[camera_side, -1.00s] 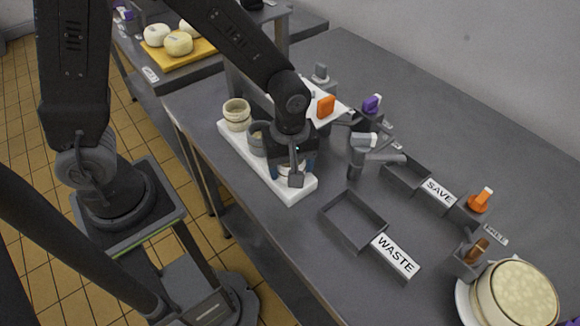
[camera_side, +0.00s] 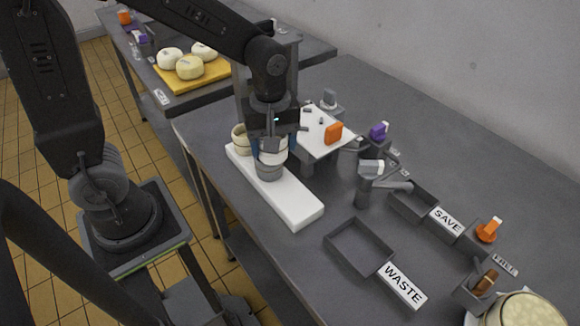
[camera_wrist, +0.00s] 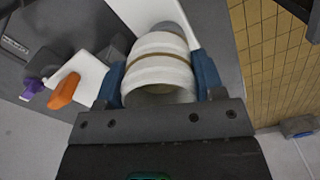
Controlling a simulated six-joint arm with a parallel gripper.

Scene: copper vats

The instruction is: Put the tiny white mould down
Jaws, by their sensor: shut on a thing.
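My gripper (camera_side: 270,143) is shut on the tiny white mould (camera_side: 272,157), a pale round ring between its blue fingertips. In the wrist view the white mould (camera_wrist: 160,75) fills the gap between the fingers. A grey mould (camera_side: 268,172) stands on the white board (camera_side: 295,205) directly below the held mould. I cannot tell whether the two touch. A grey edge (camera_wrist: 172,28) shows beyond the held mould in the wrist view. A cream mould (camera_side: 240,139) stands to the left at the board's far end, partly hidden by my gripper.
The board's near right end is bare. A white stand with an orange block (camera_side: 333,132) is close to the right of my gripper. A grey tap-like fitting (camera_side: 368,185), the WASTE tray (camera_side: 338,258) and the SAVE tray (camera_side: 410,208) are farther right.

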